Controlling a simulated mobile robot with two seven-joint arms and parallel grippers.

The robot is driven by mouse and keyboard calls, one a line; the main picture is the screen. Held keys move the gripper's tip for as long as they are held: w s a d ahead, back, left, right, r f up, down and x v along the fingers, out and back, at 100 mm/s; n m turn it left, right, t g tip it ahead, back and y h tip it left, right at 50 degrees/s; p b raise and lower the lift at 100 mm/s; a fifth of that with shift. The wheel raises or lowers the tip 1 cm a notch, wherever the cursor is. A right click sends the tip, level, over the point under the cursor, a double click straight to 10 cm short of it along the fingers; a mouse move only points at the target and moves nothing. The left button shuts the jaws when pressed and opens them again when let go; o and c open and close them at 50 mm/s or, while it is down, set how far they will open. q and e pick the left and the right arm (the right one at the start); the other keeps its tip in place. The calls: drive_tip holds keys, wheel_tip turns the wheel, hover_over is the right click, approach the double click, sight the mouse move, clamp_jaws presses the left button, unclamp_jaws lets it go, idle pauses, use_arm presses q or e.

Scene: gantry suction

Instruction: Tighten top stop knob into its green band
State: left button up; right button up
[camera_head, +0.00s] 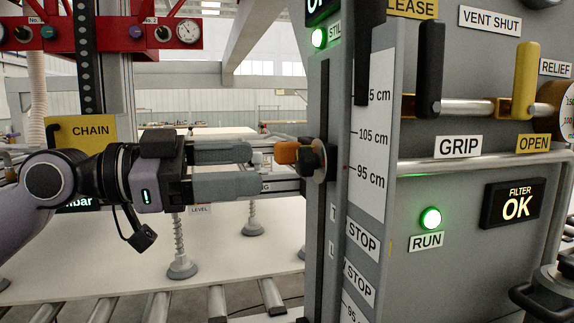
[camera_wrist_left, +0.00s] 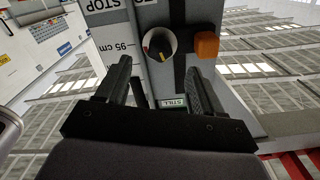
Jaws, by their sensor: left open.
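The top stop knob is black on a round pale disc (camera_head: 320,161). It sits on the side of the grey column, beside an orange block (camera_head: 287,152). The left wrist view shows the knob (camera_wrist_left: 158,45) with a pale ring bearing a yellow and a red mark, and the orange block (camera_wrist_left: 206,45) to its right. I cannot make out a green band. My left gripper (camera_head: 256,168) is open and empty, its fingers pointing at the knob from the left, apparently short of it. In the left wrist view the knob lies just beyond and between the fingertips (camera_wrist_left: 158,66).
The grey column carries a centimetre scale (camera_head: 370,135) and STOP labels (camera_head: 362,238). Black (camera_head: 430,70) and yellow (camera_head: 524,75) levers stand at the right. Suction cups (camera_head: 182,268) rest on a white sheet (camera_head: 120,265) below my left arm, above rollers.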

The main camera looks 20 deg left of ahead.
sight(297, 164)
use_arm(q)
drive_tip(key=p+x, duration=0.1)
drive_tip(key=x, duration=0.4)
drive_tip(key=shift+w+r+p, duration=0.1)
drive_tip(key=shift+p, duration=0.3)
drive_tip(key=shift+x, duration=0.8)
drive_tip(key=shift+c, duration=0.3)
drive_tip(key=c, duration=1)
